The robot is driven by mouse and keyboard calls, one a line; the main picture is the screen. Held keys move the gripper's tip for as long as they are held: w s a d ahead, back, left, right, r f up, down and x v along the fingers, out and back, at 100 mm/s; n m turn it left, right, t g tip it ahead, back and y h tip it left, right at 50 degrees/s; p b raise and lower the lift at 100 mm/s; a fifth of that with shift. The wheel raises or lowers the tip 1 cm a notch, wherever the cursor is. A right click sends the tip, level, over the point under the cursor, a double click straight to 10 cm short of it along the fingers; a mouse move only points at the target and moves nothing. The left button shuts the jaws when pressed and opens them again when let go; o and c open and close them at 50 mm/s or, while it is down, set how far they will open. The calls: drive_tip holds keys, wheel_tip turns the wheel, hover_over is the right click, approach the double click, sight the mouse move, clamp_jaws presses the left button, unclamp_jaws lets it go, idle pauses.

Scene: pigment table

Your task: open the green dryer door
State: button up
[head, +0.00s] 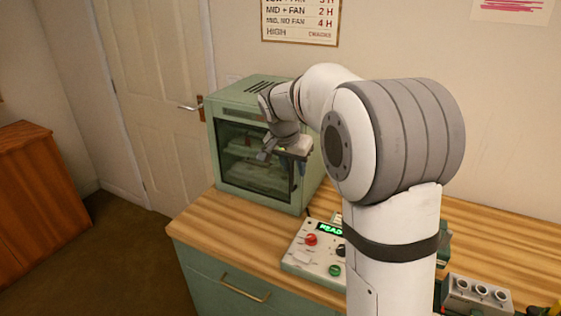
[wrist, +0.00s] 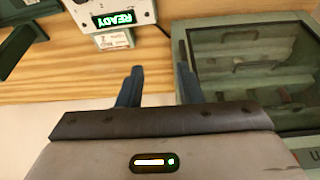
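The green dryer (head: 258,130) stands on the wooden counter against the wall. Its door (head: 235,192) has a dark glass pane and looks shut; trays show dimly behind the glass. My gripper (head: 264,154) is in front of the upper right part of the door, hiding that part. In the wrist view, my gripper (wrist: 160,78) has its two dark fingers apart with only the counter visible between them. The dryer's glass front (wrist: 255,68) is to the right, close beside the right finger. I cannot tell whether they touch. No door handle can be made out clearly.
A control box (head: 312,250) with a lit READY sign and coloured knobs sits on the wooden counter (head: 200,222) just right of the dryer. The box also shows in the wrist view (wrist: 90,5). Floor (head: 110,250) is open left of the counter.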

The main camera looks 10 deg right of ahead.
drive_tip(key=w+m, duration=0.1)
drive_tip(key=w, duration=0.4)
drive_tip(key=p, duration=0.2)
hover_over(291, 188)
drive_tip(key=shift+m, duration=0.3)
drive_tip(key=f, duration=0.7)
drive_tip(key=shift+w+d+f, duration=0.15)
drive_tip(key=shift+w+f, duration=0.2)
drive_tip(key=shift+f, duration=0.05)
clamp_jaws()
drive_tip(key=shift+h, duration=0.3)
